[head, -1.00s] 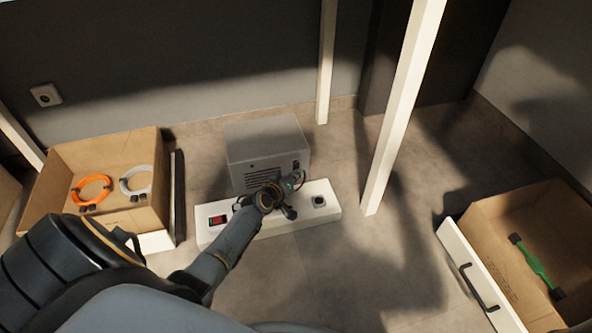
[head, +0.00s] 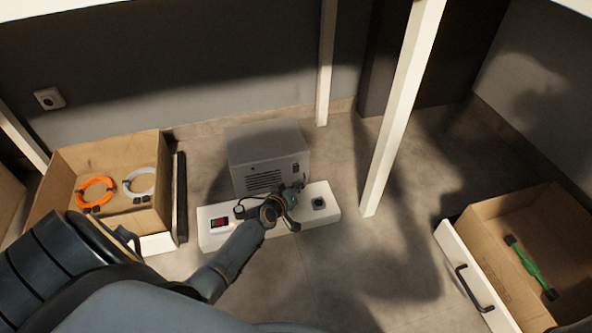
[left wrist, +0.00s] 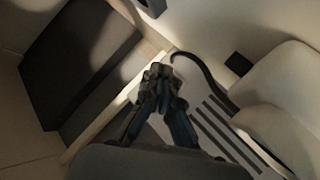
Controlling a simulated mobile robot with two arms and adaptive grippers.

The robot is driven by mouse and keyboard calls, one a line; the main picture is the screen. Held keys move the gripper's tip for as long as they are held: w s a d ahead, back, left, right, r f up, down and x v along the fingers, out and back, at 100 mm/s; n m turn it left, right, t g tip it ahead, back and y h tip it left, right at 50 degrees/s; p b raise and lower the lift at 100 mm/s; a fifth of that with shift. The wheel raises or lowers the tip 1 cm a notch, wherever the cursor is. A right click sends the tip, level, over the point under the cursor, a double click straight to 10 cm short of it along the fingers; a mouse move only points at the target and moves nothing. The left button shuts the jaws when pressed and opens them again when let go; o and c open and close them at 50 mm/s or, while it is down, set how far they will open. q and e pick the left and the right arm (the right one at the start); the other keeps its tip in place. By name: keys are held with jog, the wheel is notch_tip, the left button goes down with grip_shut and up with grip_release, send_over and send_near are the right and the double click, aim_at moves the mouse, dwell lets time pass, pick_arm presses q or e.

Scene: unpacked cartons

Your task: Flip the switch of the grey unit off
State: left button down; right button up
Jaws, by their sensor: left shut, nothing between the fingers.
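The grey unit (head: 262,145) is a box with a vent grille on its front, standing on the floor near the wall. A small dark switch (head: 296,168) sits at the right of its front face; its position is too small to tell. My left gripper (head: 297,187) is in front of the unit's lower right, just below the switch in the picture, and partly covers the white power strip. In the left wrist view its closed fingertips (left wrist: 158,74) are empty, with dark slots beyond them. I cannot tell whether they touch the unit. My right gripper is not in view.
The white power strip (head: 322,216) with a red switch (head: 219,223) lies before the unit. An open carton (head: 100,150) with orange and white cable coils is at left. A white post (head: 403,110) stands between.

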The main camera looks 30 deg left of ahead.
pick_arm(q)
jog(key=shift+s+d+r+p, duration=0.15)
jog(key=shift+s+d+p, duration=0.35)
jog(key=shift+s+d, duration=0.45)
jog(key=shift+w, duration=0.1)
